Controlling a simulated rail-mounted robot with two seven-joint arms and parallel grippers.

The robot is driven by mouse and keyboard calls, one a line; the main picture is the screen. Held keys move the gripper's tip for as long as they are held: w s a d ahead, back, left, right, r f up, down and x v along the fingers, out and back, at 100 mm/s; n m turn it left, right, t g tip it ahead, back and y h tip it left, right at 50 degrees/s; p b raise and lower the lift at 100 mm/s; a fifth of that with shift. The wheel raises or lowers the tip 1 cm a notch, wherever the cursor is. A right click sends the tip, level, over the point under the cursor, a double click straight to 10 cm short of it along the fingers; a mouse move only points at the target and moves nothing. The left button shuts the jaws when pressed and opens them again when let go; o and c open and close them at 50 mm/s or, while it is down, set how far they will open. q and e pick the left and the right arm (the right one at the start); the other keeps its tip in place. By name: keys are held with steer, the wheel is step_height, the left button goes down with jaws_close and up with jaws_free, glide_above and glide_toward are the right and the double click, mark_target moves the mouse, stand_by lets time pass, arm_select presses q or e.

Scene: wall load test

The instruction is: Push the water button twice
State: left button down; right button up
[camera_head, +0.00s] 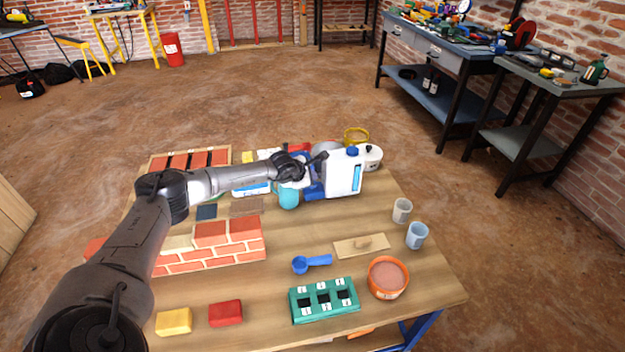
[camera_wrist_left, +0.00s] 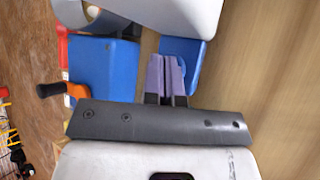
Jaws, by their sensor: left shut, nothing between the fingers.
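A white machine (camera_head: 343,173) with blue parts stands at the back of the wooden table. It has a blue cap on top and a blue strip on its front. Its white body (camera_wrist_left: 150,12) and blue parts (camera_wrist_left: 103,68) also show in the left wrist view. My left gripper (camera_head: 318,160) is at the machine's left side. In the left wrist view its purple fingers (camera_wrist_left: 171,72) are shut and empty, pointing at the blue parts. I cannot tell whether they touch. I cannot make out the water button. My right gripper is not in view.
A partly built brick wall (camera_head: 215,253), a green block mould (camera_head: 324,300), an orange bucket (camera_head: 388,277), a blue scoop (camera_head: 311,263) and two cups (camera_head: 402,210) stand on the table. The table's right side (camera_head: 425,275) has bare room.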

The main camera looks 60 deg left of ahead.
arm_select(q)
steer(key=shift+s+d+r+p, duration=0.25)
steer(key=shift+d+r+p, duration=0.05)
steer(key=shift+r+p, duration=0.35)
steer(key=shift+s+d+r+p, duration=0.25)
steer(key=shift+r+p, duration=0.35)
steer(key=shift+w+a+r, duration=0.1)
steer(key=shift+r, duration=0.2)
steer(key=shift+w+a+r, duration=0.15)
steer(key=shift+r, duration=0.05)
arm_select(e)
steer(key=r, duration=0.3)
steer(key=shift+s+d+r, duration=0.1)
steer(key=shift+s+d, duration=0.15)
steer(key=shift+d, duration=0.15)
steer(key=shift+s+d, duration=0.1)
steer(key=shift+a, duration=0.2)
arm_select(q)
steer(key=shift+r, duration=0.1)
